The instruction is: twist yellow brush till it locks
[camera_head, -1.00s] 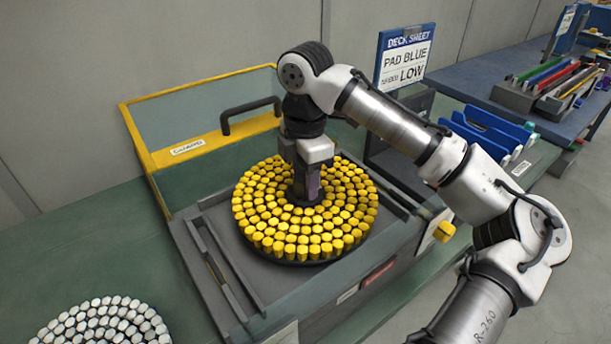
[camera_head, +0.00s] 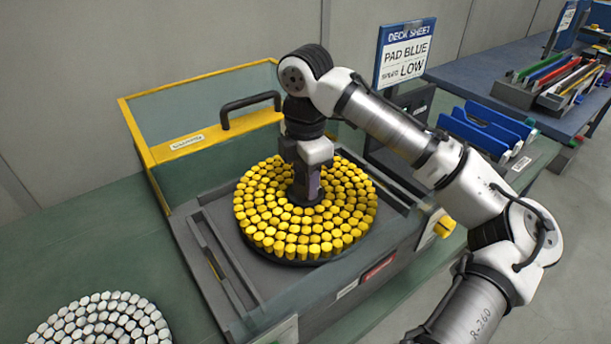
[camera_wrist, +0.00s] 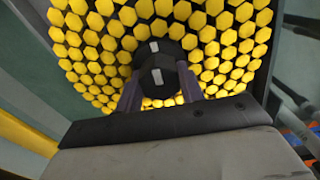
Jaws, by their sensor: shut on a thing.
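The yellow brush (camera_head: 272,228) is a round disc of several rings of yellow tufts on a dark base, lying flat in the grey chassis (camera_head: 240,290). My gripper (camera_head: 305,198) points straight down over its middle, shut on the dark central hub. In the wrist view the yellow brush (camera_wrist: 215,35) fills the upper picture, and my gripper's fingers (camera_wrist: 160,90) stand on both sides of the dark hub (camera_wrist: 157,68), which bears a light mark. Whether the brush is locked cannot be seen.
A yellow-edged lid (camera_head: 200,140) with a black handle stands open behind the chassis. A white brush (camera_head: 105,320) lies at the lower left. A sign (camera_head: 404,55) reads "PAD BLUE, LOW". Blue holders (camera_head: 485,128) and a rack of coloured items (camera_head: 555,80) stand at the right.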

